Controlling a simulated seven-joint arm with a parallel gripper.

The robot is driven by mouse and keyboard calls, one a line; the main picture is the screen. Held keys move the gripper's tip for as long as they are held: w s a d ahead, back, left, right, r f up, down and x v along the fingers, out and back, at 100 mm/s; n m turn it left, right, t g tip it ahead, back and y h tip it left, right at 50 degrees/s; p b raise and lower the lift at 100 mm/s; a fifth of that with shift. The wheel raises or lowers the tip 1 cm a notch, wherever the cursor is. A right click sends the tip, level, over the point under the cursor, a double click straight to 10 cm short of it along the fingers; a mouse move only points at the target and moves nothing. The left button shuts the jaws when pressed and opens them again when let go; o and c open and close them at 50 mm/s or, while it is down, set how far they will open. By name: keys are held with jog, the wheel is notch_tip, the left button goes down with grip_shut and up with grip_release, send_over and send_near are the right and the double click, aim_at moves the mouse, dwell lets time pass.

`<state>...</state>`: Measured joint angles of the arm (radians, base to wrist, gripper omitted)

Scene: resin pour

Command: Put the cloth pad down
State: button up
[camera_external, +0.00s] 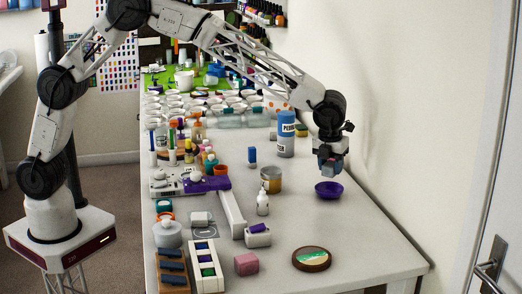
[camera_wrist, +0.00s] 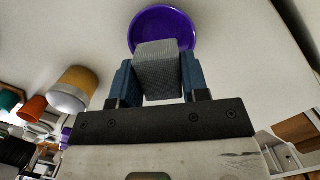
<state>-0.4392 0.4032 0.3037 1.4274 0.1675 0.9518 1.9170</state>
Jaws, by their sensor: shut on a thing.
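My gripper (camera_external: 331,165) hangs over the right part of the table, above a purple bowl (camera_external: 328,191). In the wrist view my gripper (camera_wrist: 158,82) has its blue fingers shut on a grey, woven-looking block, the cloth pad (camera_wrist: 158,66). The pad overlaps the near part of the purple bowl (camera_wrist: 162,20) in that view. The external view shows a small gap between the gripper's end and the bowl. The pad is too small there to tell its exact height or whether it touches the bowl.
A blue-capped bottle (camera_external: 286,133) stands behind and left of the gripper. A tan-and-grey can (camera_external: 271,180) and a small white bottle (camera_external: 262,203) stand left of the bowl. A round brown-rimmed disc (camera_external: 311,259) lies in front. Bare table surrounds the bowl's right and front sides.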

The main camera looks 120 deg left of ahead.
aim_at(328, 165)
jog(key=shift+f, duration=0.25)
jog(key=shift+f, duration=2.35)
jog(key=shift+f, duration=0.3)
jog(key=o, duration=0.6)
jog(key=r, duration=0.4)
jog(key=d+r, duration=0.1)
jog(key=r, duration=0.7)
jog(key=shift+d+r, duration=0.1)
jog(key=shift+d, duration=0.25)
jog(key=shift+r, duration=0.1)
jog(key=shift+d, duration=0.1)
